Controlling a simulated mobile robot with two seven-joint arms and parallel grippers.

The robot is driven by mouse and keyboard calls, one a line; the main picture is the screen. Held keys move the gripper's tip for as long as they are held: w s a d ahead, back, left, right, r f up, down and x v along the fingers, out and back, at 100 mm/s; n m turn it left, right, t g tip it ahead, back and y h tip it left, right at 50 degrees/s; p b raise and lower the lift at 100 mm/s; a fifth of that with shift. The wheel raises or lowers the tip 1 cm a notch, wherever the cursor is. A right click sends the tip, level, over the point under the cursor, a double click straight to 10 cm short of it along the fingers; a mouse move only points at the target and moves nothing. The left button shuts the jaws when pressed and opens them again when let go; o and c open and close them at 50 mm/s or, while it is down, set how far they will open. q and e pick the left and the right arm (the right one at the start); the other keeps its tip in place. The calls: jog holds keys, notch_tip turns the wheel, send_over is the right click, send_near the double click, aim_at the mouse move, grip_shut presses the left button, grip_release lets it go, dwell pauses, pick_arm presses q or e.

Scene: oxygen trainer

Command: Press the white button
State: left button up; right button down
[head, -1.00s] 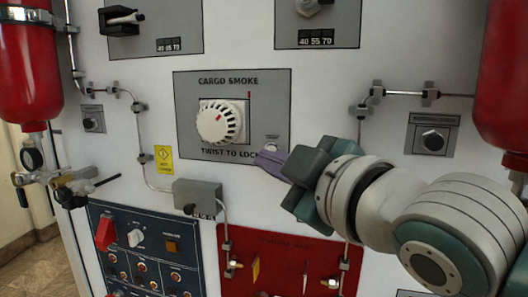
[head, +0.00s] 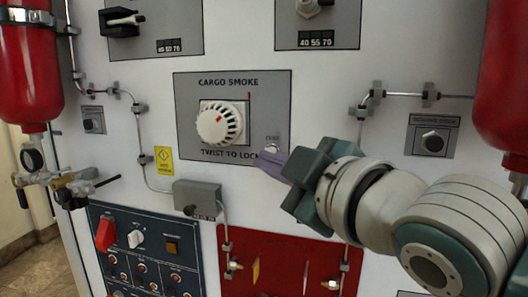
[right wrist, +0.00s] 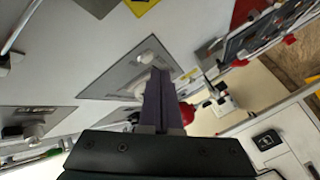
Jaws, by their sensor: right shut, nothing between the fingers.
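The small round white button (head: 273,147) is at the lower right of the grey CARGO SMOKE panel (head: 190,84) in the head view. My right gripper (head: 271,154) is shut and empty, its purple fingertips right by the button and hiding its lower left part. I cannot tell whether they touch. In the right wrist view the shut fingers (right wrist: 162,75) reach over the grey panel (right wrist: 98,88), and a white rounded part shows just beyond their tips. My left gripper is not in view.
A large white ribbed knob (head: 220,123) is left of the button on the same panel. A grey box (head: 197,197) and thin pipes (head: 140,130) stand out from the wall below and left. Red cylinders (head: 25,70) hang at both sides.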

dwell(0.4)
jog(key=shift+w, duration=0.15)
jog(key=shift+w+d, duration=0.1)
jog(key=shift+w, duration=0.15)
dwell(0.4)
jog(key=shift+w+d, duration=0.15)
jog(key=shift+w, duration=0.25)
dwell(0.6)
jog(key=shift+s, duration=0.1)
jog(key=shift+s+a+p, duration=0.25)
jog(key=shift+s+p, duration=0.25)
jog(key=shift+s, duration=0.15)
